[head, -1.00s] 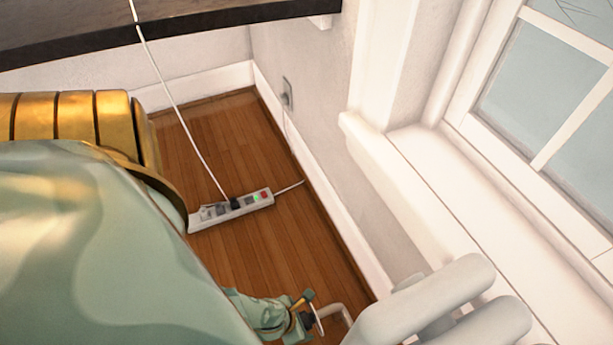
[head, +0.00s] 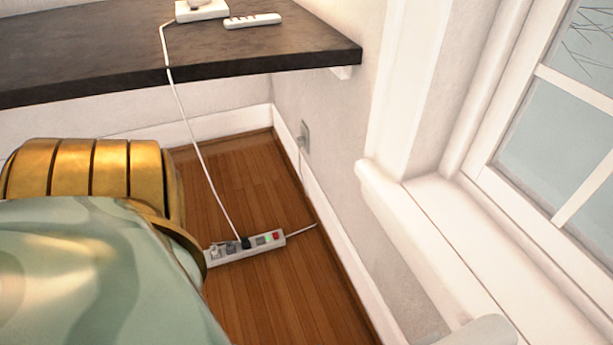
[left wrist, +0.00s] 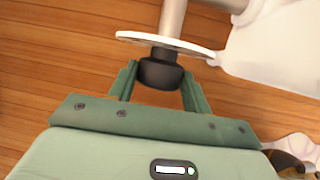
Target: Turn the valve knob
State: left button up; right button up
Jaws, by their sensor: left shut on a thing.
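In the left wrist view, the dark round valve knob (left wrist: 160,76) sits in front of a white disc-shaped plate (left wrist: 150,42) and a pale pipe (left wrist: 173,15). My left gripper (left wrist: 158,84) has its two green fingers on either side of the knob and is shut on it. How far the knob is turned cannot be told. The head view shows neither the knob nor the left gripper; my green and gold arm covers its lower left. My right gripper is not in view.
A dark shelf (head: 100,65) with a white remote (head: 252,20) runs along the back wall. A white power strip (head: 250,247), with a cable up to the shelf, lies on the wooden floor (head: 260,300). A windowsill (head: 440,230) and part of a radiator (head: 485,332) are at right.

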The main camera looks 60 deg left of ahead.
pick_arm(q)
jog(key=shift+s+d+f+y, duration=0.1)
jog(key=shift+d+y, duration=0.2)
jog(key=shift+y, duration=0.7)
jog(key=y, duration=0.1)
jog(key=m+y, duration=0.1)
jog(key=shift+d+f+y, duration=0.1)
jog(key=shift+d+y, duration=0.1)
jog(key=shift+y, duration=0.2)
jog(key=shift+t+y, duration=0.3)
jog(key=shift+y, duration=0.1)
jog(key=o, duration=1)
jog(key=shift+c, duration=0.2)
